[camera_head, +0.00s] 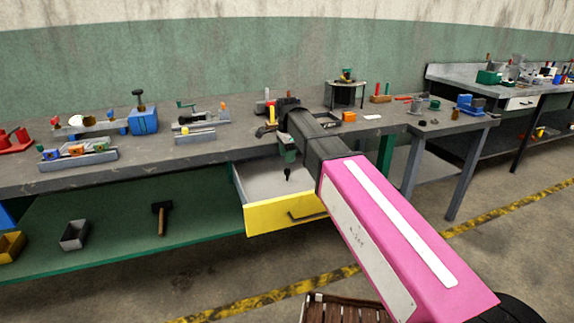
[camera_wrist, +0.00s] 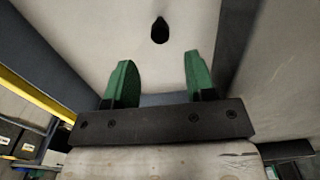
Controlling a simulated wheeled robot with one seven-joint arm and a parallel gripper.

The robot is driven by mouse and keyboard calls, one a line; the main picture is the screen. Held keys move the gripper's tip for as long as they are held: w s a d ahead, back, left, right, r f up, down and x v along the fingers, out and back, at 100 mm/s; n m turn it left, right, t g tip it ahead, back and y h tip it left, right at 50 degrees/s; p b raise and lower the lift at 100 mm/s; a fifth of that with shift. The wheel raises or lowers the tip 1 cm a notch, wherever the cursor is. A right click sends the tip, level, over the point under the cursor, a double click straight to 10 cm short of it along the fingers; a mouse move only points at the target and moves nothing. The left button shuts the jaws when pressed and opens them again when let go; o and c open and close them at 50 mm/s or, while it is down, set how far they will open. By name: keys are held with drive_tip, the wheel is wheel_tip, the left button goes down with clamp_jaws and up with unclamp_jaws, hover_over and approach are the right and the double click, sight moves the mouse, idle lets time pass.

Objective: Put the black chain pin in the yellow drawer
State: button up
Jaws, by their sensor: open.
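The yellow drawer (camera_head: 270,217) stands pulled open under the workbench, with a pale inside and a dark handle on its front. My gripper (camera_head: 287,156) is over the drawer, its green fingers pointing down. In the wrist view my gripper (camera_wrist: 158,62) has its two green fingers wide apart with nothing between them. The small black chain pin (camera_head: 287,174) shows below the fingers, against the drawer's pale inside. In the wrist view the black pin (camera_wrist: 160,31) is beyond the fingertips, apart from both. I cannot tell whether it rests on the drawer floor or is just above it.
A hammer (camera_head: 161,217) and a grey bin (camera_head: 75,235) are on the green lower shelf (camera_head: 120,240). A wooden crate (camera_head: 342,308) stands in front.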

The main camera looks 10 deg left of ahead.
sight(287, 169)
drive_tip(key=shift+r, duration=2.75)
